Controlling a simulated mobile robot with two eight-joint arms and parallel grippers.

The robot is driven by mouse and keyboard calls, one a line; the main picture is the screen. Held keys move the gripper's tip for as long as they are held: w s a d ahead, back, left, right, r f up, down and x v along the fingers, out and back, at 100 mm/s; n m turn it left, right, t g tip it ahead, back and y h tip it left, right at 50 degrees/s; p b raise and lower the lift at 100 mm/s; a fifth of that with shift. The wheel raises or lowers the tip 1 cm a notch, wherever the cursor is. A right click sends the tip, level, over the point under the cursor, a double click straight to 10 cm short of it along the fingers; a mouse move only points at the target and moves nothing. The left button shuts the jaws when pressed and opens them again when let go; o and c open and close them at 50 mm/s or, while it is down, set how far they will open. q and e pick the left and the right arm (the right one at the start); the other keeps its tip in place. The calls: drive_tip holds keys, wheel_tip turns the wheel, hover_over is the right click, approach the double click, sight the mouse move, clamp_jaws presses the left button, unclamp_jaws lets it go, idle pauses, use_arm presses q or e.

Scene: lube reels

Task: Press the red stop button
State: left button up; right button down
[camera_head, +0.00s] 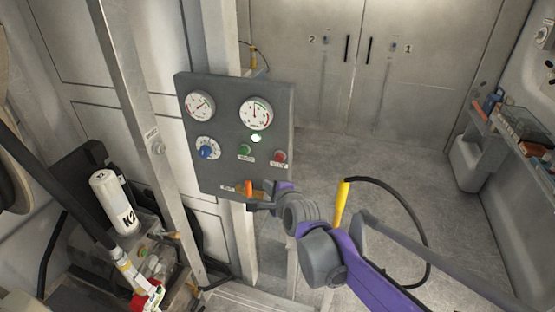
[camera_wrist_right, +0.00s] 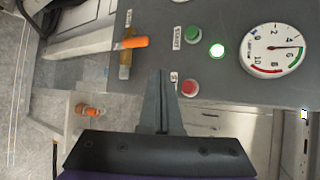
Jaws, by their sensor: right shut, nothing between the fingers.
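The red stop button (camera_head: 280,157) sits at the lower right of the grey control panel (camera_head: 225,105). In the wrist view the red button (camera_wrist_right: 190,88) is close beside my right fingertips, just to their right. My right gripper (camera_head: 252,206) is shut and empty at the panel's lower edge, below the buttons in the head view. Its closed fingers (camera_wrist_right: 161,73) point at the panel in the wrist view. I cannot tell whether they touch it. My left gripper is not in view.
A green button (camera_head: 245,150), a blue knob (camera_head: 206,151), a lit green lamp (camera_head: 257,138) and two gauges share the panel. An orange-handled valve (camera_head: 249,189) is at its bottom edge, near my right gripper. Open floor (camera_head: 370,170) lies to the right.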

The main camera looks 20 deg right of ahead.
sight(279, 158)
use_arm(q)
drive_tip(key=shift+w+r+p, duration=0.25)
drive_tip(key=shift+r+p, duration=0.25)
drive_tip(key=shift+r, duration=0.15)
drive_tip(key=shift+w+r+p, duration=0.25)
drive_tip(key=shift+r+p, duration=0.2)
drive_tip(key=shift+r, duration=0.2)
use_arm(e)
drive_tip(key=w+d, duration=0.5)
drive_tip(key=w, duration=0.2)
drive_tip(key=shift+w, duration=0.15)
drive_tip(key=shift+w, duration=0.15)
idle(0.8)
drive_tip(key=shift+w+d, duration=0.2)
drive_tip(key=shift+w, duration=0.05)
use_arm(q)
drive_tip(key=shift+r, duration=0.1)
use_arm(e)
drive_tip(key=shift+w+d, duration=0.25)
drive_tip(key=shift+w, duration=0.1)
idle(0.8)
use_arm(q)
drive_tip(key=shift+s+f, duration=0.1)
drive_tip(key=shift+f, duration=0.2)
use_arm(e)
drive_tip(key=shift+s+a, duration=0.45)
drive_tip(key=shift+s, duration=0.35)
